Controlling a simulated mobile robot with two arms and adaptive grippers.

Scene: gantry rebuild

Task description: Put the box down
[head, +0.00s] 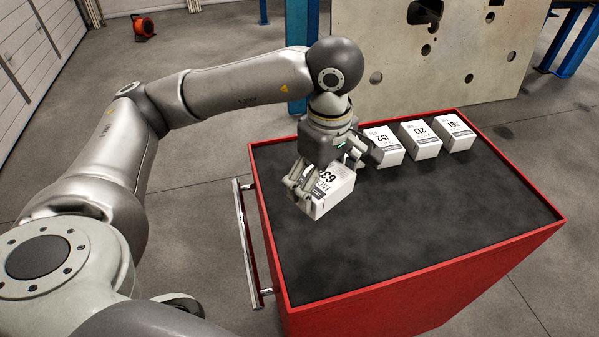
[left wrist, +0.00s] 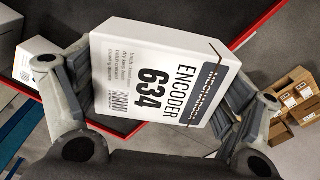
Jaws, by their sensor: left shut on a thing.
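A white box (head: 332,190) is held between the fingers of my left gripper (head: 326,180), over the left part of the red cart's dark top (head: 420,225). In the left wrist view the same box (left wrist: 155,82) reads "ENCODER 634" and the left gripper (left wrist: 155,95) is shut on its two sides. Whether the box's underside touches the cart top cannot be told. My right gripper does not show in either view.
White boxes marked 152 (head: 384,146), 213 (head: 420,139) and 561 (head: 453,133) stand in a row along the cart's back edge, right of my gripper. The cart's front and right top is clear. A handle (head: 246,240) runs along its left side. A holed panel (head: 430,55) stands behind.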

